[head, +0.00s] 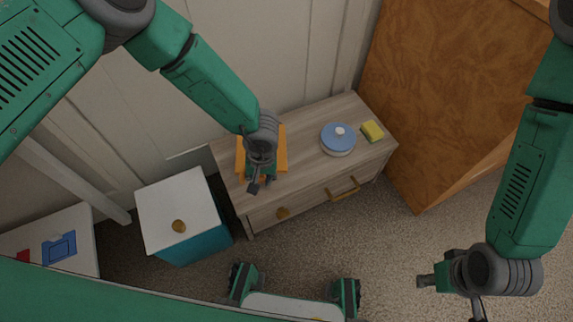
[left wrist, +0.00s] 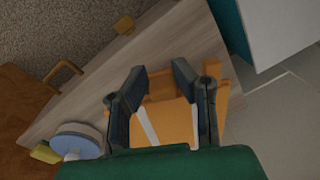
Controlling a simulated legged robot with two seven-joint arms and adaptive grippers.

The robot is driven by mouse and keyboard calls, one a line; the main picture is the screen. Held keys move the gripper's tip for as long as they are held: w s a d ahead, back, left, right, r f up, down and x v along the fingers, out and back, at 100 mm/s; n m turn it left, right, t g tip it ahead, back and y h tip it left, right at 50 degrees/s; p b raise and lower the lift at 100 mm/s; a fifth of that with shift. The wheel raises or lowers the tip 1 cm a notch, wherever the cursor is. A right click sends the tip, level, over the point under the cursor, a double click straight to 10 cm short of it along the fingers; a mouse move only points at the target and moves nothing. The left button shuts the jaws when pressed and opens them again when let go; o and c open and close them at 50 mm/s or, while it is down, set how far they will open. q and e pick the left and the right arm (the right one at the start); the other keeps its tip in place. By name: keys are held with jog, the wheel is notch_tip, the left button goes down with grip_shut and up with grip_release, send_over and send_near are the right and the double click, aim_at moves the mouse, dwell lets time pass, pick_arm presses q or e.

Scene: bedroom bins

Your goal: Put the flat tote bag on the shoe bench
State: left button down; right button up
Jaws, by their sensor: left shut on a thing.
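The flat tote bag appears to be the orange flat thing (head: 282,147) under my left gripper; in the left wrist view the orange piece (left wrist: 176,124) with a pale strip lies between the fingers. My left gripper (head: 261,185) is shut on it, at the left part of the wooden bench (head: 305,150). The gripper hides much of the orange thing, and I cannot tell whether it touches the bench top. The left fingers also show in the left wrist view (left wrist: 160,82). My right gripper (head: 452,296) appears open and empty above the carpet at lower right.
A blue-lidded round container (head: 338,138) and a yellow sponge-like block (head: 372,131) stand on the bench's right part. A white-topped teal bin (head: 172,205) stands left of the bench. A brown wooden cabinet (head: 440,95) stands at right. Carpet lies open in front.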

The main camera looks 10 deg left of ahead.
pick_arm(q)
jog(key=b, duration=0.2)
send_over(263, 198)
jog(key=f, duration=0.6)
jog(key=shift+d, duration=0.2)
jog(key=shift+w+a+f, duration=0.1)
jog(key=shift+f, duration=0.15)
notch_tip(263, 198, down, 3)
jog(key=shift+b, duration=0.85)
jog(key=shift+r, duration=0.1)
jog(key=c, duration=1.7)
grip_release()
jog(key=o, duration=0.4)
